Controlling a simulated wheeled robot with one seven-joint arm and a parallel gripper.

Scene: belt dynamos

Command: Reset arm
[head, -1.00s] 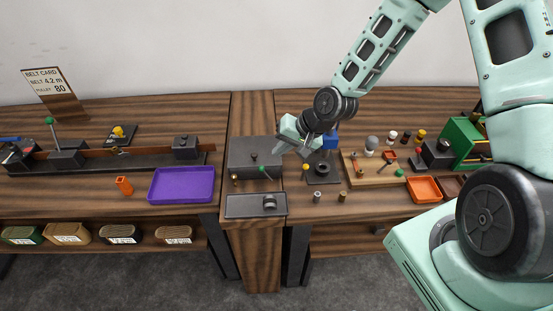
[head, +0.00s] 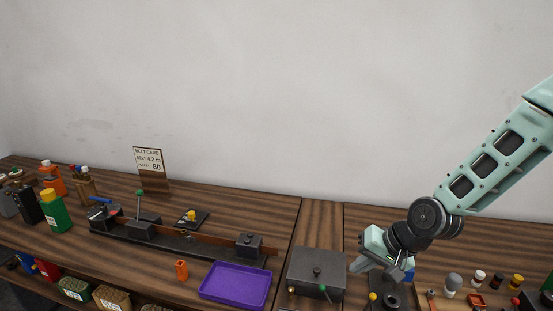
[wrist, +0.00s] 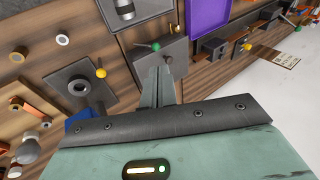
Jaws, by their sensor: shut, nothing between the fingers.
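My gripper (head: 364,267) is shut and empty, at the lower right of the head view. It hangs above the workbench, by the right side of a dark grey box with a small knob and a green-tipped lever (head: 316,272). In the wrist view the closed fingers (wrist: 157,88) point toward that grey box (wrist: 172,52). The green ball of its lever (wrist: 155,47) shows just past the fingertips. I cannot tell the exact gap between the fingers and the box.
A purple tray (head: 236,286) and an orange cylinder (head: 181,270) lie to the left. A long dark rail fixture (head: 180,243) stands behind them. A belt card (head: 149,160) stands at the back. Several small parts sit at the right. The space above the bench is clear.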

